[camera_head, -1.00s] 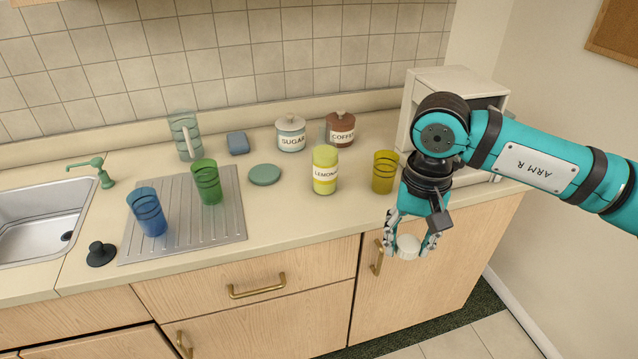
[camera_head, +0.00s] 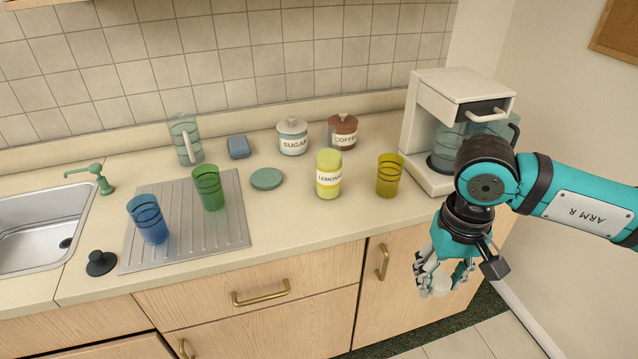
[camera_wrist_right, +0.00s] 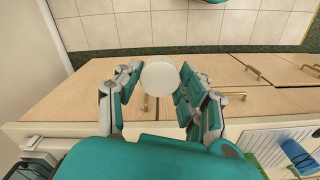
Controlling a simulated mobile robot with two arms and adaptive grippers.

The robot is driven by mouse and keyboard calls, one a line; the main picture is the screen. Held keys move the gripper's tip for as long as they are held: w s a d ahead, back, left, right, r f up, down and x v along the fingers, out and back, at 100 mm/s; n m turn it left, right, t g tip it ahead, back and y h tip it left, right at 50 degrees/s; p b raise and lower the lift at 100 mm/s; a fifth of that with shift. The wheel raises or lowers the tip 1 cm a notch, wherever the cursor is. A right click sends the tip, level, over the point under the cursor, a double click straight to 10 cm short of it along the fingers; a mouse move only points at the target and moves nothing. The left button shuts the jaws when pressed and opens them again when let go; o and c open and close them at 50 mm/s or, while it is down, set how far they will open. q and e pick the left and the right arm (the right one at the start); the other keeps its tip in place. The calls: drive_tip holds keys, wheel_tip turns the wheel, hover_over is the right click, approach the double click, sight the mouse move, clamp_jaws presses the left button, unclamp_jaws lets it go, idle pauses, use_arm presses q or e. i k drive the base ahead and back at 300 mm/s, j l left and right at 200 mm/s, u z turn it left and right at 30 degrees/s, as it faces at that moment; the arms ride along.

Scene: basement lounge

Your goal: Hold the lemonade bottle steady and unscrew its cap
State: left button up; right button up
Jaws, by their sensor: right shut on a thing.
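The lemonade bottle (camera_head: 328,176), yellow-green with a white label reading LEMONADE in part, stands upright on the counter. No white lid shows on its top. My right gripper (camera_head: 443,284) is in front of the counter's edge, to the right of the bottle and apart from it. It is shut on a white round cap (camera_head: 441,286), which also shows as a pale disc between the fingers in the right wrist view (camera_wrist_right: 160,78). My left gripper is not in view, and nothing holds the bottle.
A yellow cup (camera_head: 389,176) stands right of the bottle. Sugar (camera_head: 292,138) and coffee (camera_head: 342,133) jars stand behind it. A green disc (camera_head: 267,178) lies to its left, beside a drainboard (camera_head: 190,245) with blue and green cups. A coffee maker (camera_head: 432,115) stands at right.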

sight(328, 156)
drive_tip(key=i+j, duration=0.75)
drive_tip(key=j, duration=0.25)
drive_tip(key=z, duration=0.05)
